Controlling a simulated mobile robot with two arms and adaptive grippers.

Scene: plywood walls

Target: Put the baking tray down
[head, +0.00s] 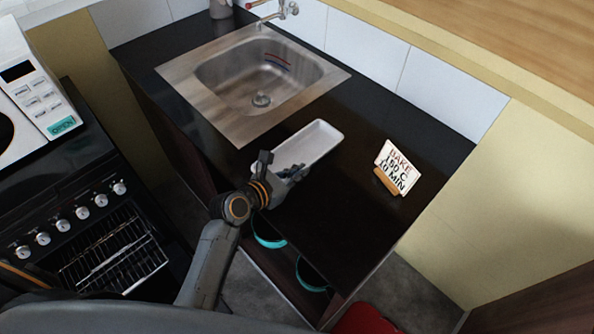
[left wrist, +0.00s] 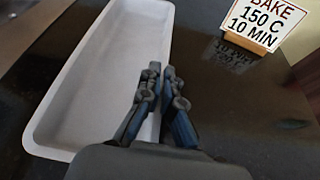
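The baking tray (head: 318,139) is a long white rectangular tray with a raised rim. It is level on or just above the black countertop, right of the sink; I cannot tell whether it touches. My left gripper (head: 296,170) is at its near right side. In the left wrist view, the gripper's fingers (left wrist: 161,72) are close together on either side of the right rim of the tray (left wrist: 104,75), with a strip of white rim between them. The tray's near end is partly hidden by the gripper in the head view. My right gripper is not in view.
A sign reading "BAKE 150 C 10 MIN" (head: 399,167) stands on the counter to the right. The metal sink (head: 222,112) is behind left. An oven (head: 100,245) and microwave (head: 30,95) are at left. The front right countertop (head: 345,225) is clear.

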